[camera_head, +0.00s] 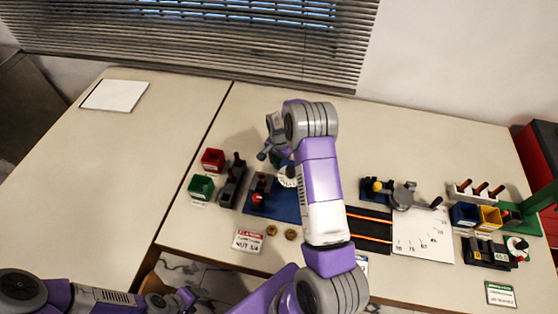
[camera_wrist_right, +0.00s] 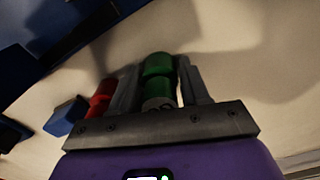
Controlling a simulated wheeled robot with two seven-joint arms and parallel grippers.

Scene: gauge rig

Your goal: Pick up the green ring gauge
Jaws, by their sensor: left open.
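The green ring gauge (camera_wrist_right: 158,70) shows in the right wrist view as a green cylinder between the two fingers of my right gripper (camera_wrist_right: 160,85). The fingers lie close along both sides of it; whether they press on it I cannot tell. In the head view my right gripper (camera_head: 275,150) is over the back of the blue mat (camera_head: 288,207), largely hidden by my own arm, with only a bit of green showing near it. A red cylinder (camera_wrist_right: 100,98) is just left of the fingers in the wrist view. My left gripper (camera_head: 168,302) is open and empty at the bottom left.
A red bin (camera_head: 212,160) and a green bin (camera_head: 201,187) stand left of the mat, beside a dark fixture (camera_head: 232,180). A label card (camera_head: 248,240) and two brass nuts (camera_head: 280,233) lie in front. Gauges and a green stand (camera_head: 535,207) fill the right. The left table is mostly clear.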

